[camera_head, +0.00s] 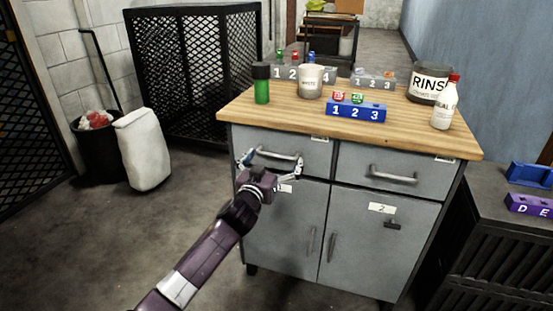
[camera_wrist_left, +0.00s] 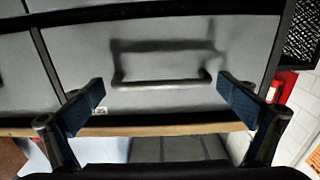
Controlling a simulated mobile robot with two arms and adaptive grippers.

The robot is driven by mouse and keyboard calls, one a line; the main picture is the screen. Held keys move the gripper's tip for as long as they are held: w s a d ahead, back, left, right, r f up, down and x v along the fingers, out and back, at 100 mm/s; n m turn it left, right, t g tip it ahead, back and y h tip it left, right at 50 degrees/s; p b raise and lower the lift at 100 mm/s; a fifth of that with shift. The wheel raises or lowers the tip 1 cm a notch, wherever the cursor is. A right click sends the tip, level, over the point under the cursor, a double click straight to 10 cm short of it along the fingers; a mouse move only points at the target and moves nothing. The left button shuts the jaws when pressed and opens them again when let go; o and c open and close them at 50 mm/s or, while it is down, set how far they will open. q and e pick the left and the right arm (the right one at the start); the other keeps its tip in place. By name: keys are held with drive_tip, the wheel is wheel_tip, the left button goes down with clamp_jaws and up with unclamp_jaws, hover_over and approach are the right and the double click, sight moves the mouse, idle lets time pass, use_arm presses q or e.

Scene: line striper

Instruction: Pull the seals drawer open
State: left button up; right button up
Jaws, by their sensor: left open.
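The grey cabinet has two closed top drawers, a left drawer (camera_head: 312,153) and a right drawer (camera_head: 420,171). Their small labels are too small to read, so I cannot tell which one is marked seals. The left drawer's bar handle (camera_head: 279,156) is partly behind my left gripper (camera_head: 272,164). In the left wrist view the handle (camera_wrist_left: 162,82) lies across the gap between the spread fingers of the left gripper (camera_wrist_left: 162,103), with no finger seen closed on it. The right drawer's handle (camera_head: 393,175) is free. My right gripper is not in view.
The wooden top (camera_head: 303,118) bears a green bottle (camera_head: 261,90), a white pot (camera_head: 310,82), a blue numbered block (camera_head: 356,112), a RINS-labelled tub (camera_head: 428,83) and a white bottle (camera_head: 444,108). Below are two cabinet doors.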

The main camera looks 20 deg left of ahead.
use_arm(q)
drive_tip(key=shift+w, duration=0.35)
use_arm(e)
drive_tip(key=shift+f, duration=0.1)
use_arm(q)
drive_tip(key=shift+c, duration=0.4)
